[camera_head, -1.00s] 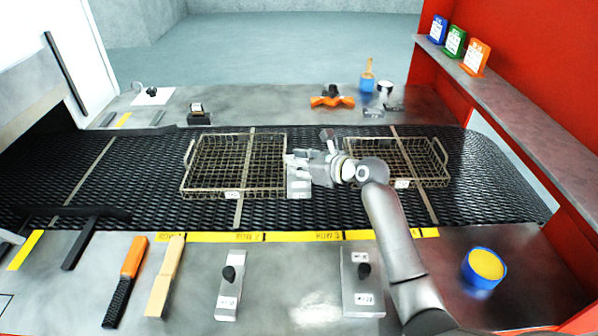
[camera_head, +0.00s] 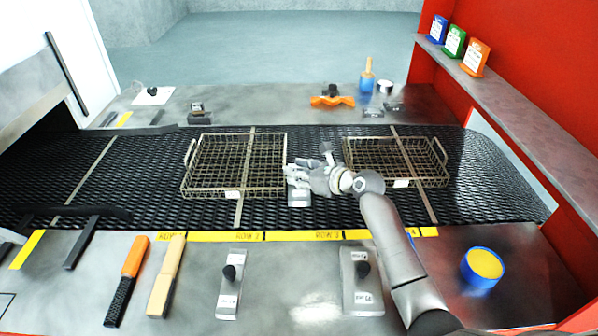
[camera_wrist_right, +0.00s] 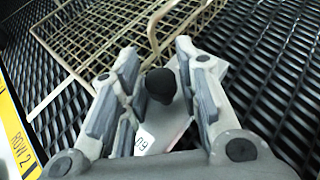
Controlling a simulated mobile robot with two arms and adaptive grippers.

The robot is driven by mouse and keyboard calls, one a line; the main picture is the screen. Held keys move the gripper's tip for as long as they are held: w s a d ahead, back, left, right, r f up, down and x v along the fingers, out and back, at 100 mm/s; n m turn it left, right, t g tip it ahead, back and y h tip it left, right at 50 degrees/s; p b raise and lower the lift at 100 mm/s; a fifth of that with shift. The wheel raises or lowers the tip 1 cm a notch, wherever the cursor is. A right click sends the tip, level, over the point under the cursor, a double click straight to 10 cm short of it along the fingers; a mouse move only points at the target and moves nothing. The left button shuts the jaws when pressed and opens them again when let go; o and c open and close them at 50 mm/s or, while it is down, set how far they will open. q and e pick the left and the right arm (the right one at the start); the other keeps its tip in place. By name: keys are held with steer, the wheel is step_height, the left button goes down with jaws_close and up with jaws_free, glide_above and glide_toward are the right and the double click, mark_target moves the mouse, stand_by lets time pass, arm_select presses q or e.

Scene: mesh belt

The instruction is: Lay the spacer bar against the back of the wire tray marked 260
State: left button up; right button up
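Two wire trays sit on the dark mesh belt: a left tray (camera_head: 185,190) and a right tray (camera_head: 446,172), each with a small white tag too small to read. A grey spacer bar (camera_head: 299,202) with a black knob (camera_wrist_right: 161,85) and white label lies just right of the left tray, close to its side. I cannot tell whether they touch. My right gripper (camera_head: 290,174) is over this bar. In the right wrist view its fingers (camera_wrist_right: 163,95) stand apart on either side of the knob, with gaps visible. My left gripper is not in view.
Two more knobbed bars lie on the near bench, a left one (camera_head: 229,290) and a right one (camera_head: 361,290). An orange-handled brush (camera_head: 133,257), a wooden piece (camera_head: 167,275) and a blue-rimmed yellow pot (camera_head: 484,265) are there too. Belt between the trays is free beside my arm.

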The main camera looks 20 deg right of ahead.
steer(key=shift+r, duration=0.1)
steer(key=v, duration=1.2)
steer(key=shift+b, duration=0.3)
